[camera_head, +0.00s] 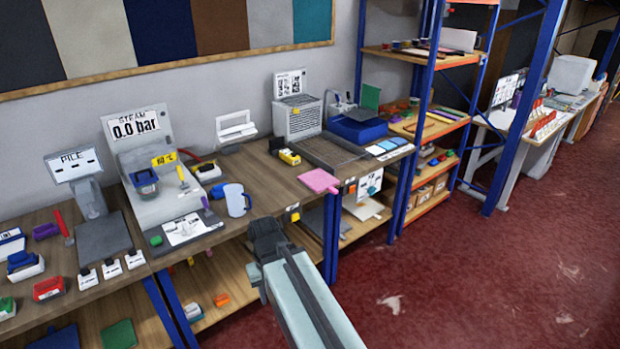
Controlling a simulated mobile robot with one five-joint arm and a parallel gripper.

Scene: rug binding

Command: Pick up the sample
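No label here names the sample. A flat pink piece (318,180) lies at the front edge of the wooden workbench (263,172), its corner seeming to reach past the edge. Green flat pieces show on the lower shelf (120,334) and standing upright at the back of the bench (371,97). My gripper (264,232) is the dark end of my arm, in front of the bench and lower left of the pink piece in the picture. Its fingers are seen from behind, so I cannot tell whether it is open or holds anything.
A blue-grey mug (237,200) stands near the bench front, left of my gripper. The steam unit (140,128) reads 0.0 bar. A blue post (331,238) and blue-orange shelving (432,115) stand to the right. The red floor (480,270) is open at right.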

